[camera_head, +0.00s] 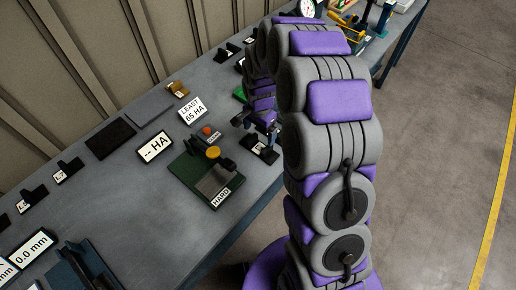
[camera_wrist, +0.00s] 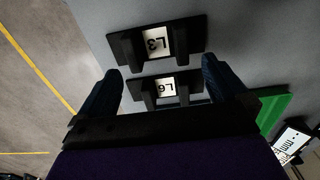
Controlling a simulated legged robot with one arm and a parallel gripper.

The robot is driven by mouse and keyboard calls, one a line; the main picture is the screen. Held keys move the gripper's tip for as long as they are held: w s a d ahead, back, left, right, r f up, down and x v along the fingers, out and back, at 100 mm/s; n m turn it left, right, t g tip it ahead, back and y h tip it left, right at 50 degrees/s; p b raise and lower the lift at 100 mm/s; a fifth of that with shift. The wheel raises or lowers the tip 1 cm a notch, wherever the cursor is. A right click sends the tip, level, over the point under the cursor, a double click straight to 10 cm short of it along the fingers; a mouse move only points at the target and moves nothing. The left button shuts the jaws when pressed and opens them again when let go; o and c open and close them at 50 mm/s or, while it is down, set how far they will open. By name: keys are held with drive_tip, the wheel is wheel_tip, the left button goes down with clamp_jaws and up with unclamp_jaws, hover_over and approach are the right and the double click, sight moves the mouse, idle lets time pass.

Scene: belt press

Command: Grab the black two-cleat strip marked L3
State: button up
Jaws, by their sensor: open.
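The black two-cleat strip marked L3 (camera_wrist: 122,44) lies flat on the grey bench in the wrist view. Its white label sits between two upright black cleats. A similar strip marked L6 (camera_wrist: 148,91) lies closer to my gripper, between the fingers. My gripper (camera_wrist: 162,70) is open and empty. Its two dark fingers point toward L3, with their tips short of that strip. In the head view my arm hides much of the gripper's area, and the L3 label cannot be read there.
The bench (camera_head: 110,180) carries a green hardness press (camera_head: 188,172) marked HARD, a "-- HA" display (camera_head: 155,147) and a "LEAST 65 HA" card (camera_head: 191,109). More black cleated strips stand at left, one marked L7 (camera_head: 66,170). A green piece (camera_wrist: 268,108) lies beside L6. Open floor lies right.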

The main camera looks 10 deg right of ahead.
sight(259, 148)
drive_tip(key=shift+d+f, duration=0.2)
drive_tip(key=shift+f, duration=0.3)
drive_tip(key=f, duration=0.1)
drive_tip(key=f+b, duration=0.1)
drive_tip(key=f, duration=0.3)
drive_tip(key=shift+s+a+b, duration=0.3)
drive_tip(key=shift+a, duration=0.1)
drive_tip(key=shift+d+r, duration=0.1)
drive_tip(key=shift+r, duration=0.05)
drive_tip(key=c, duration=0.7)
